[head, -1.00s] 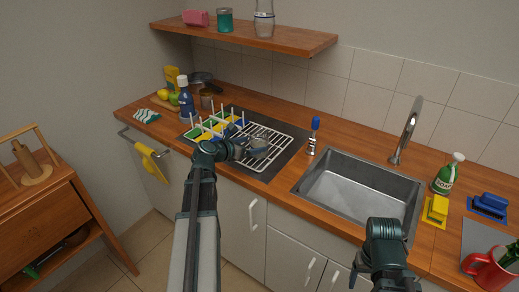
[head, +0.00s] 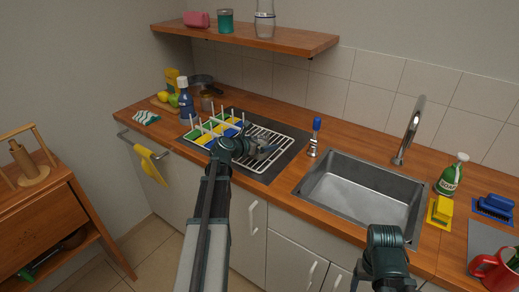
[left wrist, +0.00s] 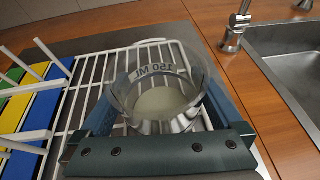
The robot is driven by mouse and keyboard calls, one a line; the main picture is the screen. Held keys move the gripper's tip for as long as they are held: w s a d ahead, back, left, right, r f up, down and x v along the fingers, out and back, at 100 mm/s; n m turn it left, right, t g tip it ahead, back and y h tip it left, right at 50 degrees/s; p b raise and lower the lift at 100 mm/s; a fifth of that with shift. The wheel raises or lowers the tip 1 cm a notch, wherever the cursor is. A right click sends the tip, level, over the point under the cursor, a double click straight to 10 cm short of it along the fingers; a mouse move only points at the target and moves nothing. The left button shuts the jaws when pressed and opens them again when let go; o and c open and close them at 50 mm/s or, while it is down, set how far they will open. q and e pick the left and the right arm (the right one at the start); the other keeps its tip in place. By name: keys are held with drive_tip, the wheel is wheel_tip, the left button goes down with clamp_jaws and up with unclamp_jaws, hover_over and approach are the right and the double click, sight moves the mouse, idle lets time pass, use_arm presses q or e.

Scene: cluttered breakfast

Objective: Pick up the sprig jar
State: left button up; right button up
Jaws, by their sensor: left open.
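A clear glass jar (left wrist: 157,95) with a "150 ML" mark stands on the white wire dish rack (left wrist: 90,85), with something pale at its bottom. I see no sprig in it, so I cannot tell whether it is the sprig jar. My left gripper (left wrist: 155,125) is open, with a finger on either side of the glass; whether they touch it is unclear. In the head view my left gripper (head: 264,152) is over the rack and mostly covers the glass. My right gripper is at the bottom edge of the head view, its fingers not clearly seen.
The sink (head: 365,190) and a blue-topped metal fitting (head: 315,135) are to the right. Another glass vessel (head: 264,22) stands on the shelf (head: 290,42).

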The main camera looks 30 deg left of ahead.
use_arm(q)
drive_tip(key=c, duration=1.4)
drive_tip(key=shift+r, duration=0.2)
